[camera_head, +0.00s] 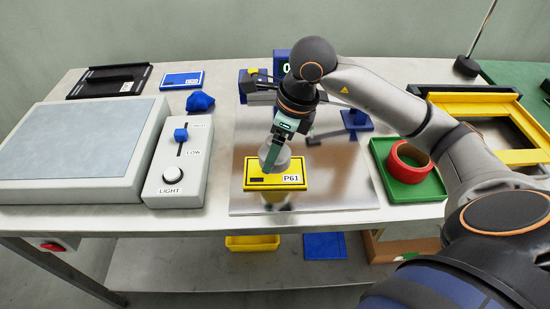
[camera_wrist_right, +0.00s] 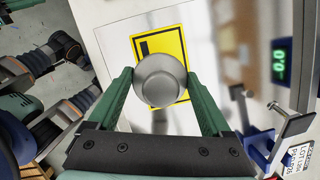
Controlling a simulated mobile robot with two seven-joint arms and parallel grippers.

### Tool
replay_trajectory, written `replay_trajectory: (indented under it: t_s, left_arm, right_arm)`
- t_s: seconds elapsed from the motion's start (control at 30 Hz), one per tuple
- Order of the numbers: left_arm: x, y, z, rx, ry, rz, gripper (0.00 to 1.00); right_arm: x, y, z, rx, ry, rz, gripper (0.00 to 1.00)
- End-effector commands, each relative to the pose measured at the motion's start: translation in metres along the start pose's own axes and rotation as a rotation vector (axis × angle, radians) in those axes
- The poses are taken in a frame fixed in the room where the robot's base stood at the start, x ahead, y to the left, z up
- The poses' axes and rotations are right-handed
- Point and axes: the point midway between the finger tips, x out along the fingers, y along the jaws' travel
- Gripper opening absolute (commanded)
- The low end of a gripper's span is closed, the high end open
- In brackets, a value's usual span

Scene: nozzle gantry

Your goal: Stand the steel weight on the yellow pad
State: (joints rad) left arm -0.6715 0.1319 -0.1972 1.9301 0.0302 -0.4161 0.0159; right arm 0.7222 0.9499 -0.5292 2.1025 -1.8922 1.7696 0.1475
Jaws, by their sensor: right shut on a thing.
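The yellow pad (camera_head: 262,181), marked P61, lies on a shiny metal plate in the middle of the table. The steel weight (camera_head: 283,160) is a round grey piece at the pad's far edge in the head view. My right gripper (camera_head: 271,155) comes down over it, shut on the weight. In the right wrist view the weight (camera_wrist_right: 160,80) sits between the green fingers, in front of the yellow pad (camera_wrist_right: 174,46). I cannot tell whether the weight touches the pad. My left gripper is not in view.
A light box (camera_head: 80,150) and a switch box (camera_head: 180,165) stand on the left. A green tray (camera_head: 422,190) with a red ring (camera_head: 398,163) is on the right. A blue device (camera_head: 257,84) stands behind. The metal plate (camera_head: 340,190) has bare room right of the pad.

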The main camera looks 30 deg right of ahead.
Motion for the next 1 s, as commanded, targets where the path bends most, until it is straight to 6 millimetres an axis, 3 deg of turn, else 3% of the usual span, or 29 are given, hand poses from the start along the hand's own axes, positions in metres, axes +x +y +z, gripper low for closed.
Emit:
replay_trajectory:
  t_s: [0.17,0.43,0.9,0.93,1.0]
  left_arm:
    - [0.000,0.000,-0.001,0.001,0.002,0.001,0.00]
    - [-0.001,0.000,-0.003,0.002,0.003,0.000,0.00]
    - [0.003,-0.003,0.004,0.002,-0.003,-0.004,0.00]
    - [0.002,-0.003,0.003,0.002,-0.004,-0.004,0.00]
    - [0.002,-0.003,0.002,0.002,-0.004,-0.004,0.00]
  right_arm:
    - [0.008,-0.007,0.001,0.001,-0.005,0.000,0.00]
    - [0.038,-0.010,-0.006,0.000,-0.004,0.000,0.00]
    - [0.046,-0.011,-0.008,-0.001,-0.007,-0.002,0.00]
    - [0.046,-0.010,-0.009,-0.001,-0.001,0.001,0.86]
    - [0.045,-0.010,-0.009,-0.001,-0.001,0.001,0.94]
